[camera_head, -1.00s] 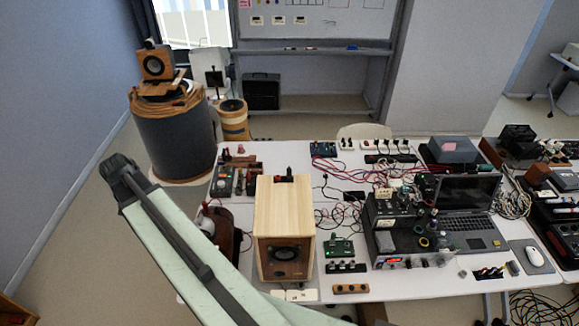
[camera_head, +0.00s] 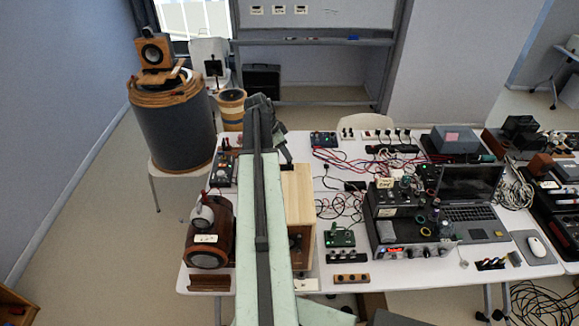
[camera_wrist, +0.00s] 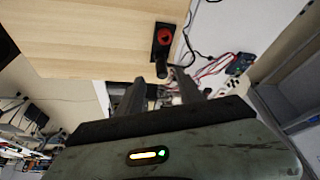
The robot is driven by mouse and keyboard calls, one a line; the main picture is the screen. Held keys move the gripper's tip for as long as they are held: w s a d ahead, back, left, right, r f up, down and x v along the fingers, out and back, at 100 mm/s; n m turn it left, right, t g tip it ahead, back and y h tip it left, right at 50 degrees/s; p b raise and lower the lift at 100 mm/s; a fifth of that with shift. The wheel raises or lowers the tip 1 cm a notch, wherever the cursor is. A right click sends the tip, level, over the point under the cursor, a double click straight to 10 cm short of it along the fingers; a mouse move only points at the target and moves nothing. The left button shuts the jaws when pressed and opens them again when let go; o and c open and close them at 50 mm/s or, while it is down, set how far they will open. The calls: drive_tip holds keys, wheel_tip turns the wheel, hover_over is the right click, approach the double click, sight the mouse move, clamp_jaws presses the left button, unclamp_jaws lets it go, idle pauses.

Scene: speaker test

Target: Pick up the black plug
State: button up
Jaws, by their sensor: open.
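A small black item with a round red part (camera_wrist: 164,38) sits on the wooden speaker box (camera_wrist: 90,40) in the wrist view. A short black cylinder (camera_wrist: 161,69), possibly the black plug, is at its near end, by the box's edge. My gripper (camera_wrist: 158,88) is open, its two dark fingers pointing toward the box edge, with the cylinder between and beyond their tips. Nothing is held. In the head view my arm covers the left part of the speaker box (camera_head: 299,195) and hides its top item; my gripper (camera_head: 268,120) is beyond the box, its jaws unclear.
A power strip with black plugs (camera_head: 385,134) stands at the table's back. Right of the box are cables, a green board (camera_head: 340,238), an electronics stack (camera_head: 400,230) and a laptop (camera_head: 468,195). A round brown speaker (camera_head: 208,240) stands left of my arm.

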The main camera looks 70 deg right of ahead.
sight(290, 164)
drive_tip(key=b+x, duration=0.4)
drive_tip(key=x, duration=0.1)
drive_tip(key=shift+s+d+f+b, duration=0.1)
drive_tip(key=shift+d+f+b, duration=0.1)
drive_tip(key=shift+d+b, duration=0.1)
drive_tip(key=shift+a+r, duration=0.1)
drive_tip(key=shift+r, duration=0.1)
clamp_jaws()
